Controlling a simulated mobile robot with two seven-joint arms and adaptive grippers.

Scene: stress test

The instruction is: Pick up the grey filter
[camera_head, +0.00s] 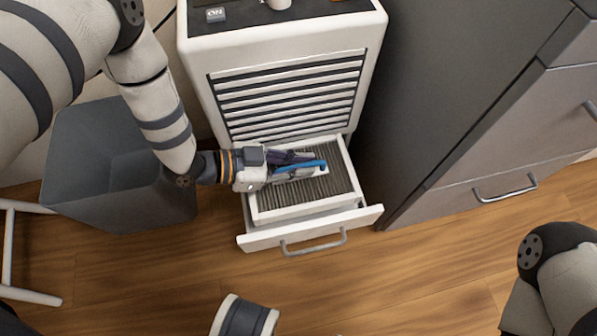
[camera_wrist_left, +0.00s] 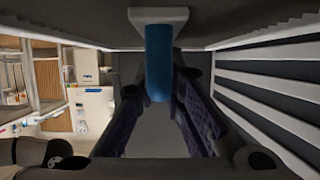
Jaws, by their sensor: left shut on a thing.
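The grey filter (camera_head: 338,182) is a pleated grey panel in a white frame with a blue handle (camera_head: 306,168) on top. It lies in the open drawer (camera_head: 262,238) of the white air unit. My left gripper (camera_head: 308,162) reaches in from the left over the filter and is shut on its blue handle. In the left wrist view the blue handle (camera_wrist_left: 158,62) runs between the two dark purple-padded fingers. Part of the filter is hidden by the gripper. My right gripper does not show.
The white unit (camera_head: 196,75) with louvres stands behind the drawer. A grey bin (camera_head: 85,165) is at the left, close to my left arm. A grey cabinet (camera_head: 470,150) with handles stands close on the right. Bare wooden floor (camera_head: 400,270) lies in front.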

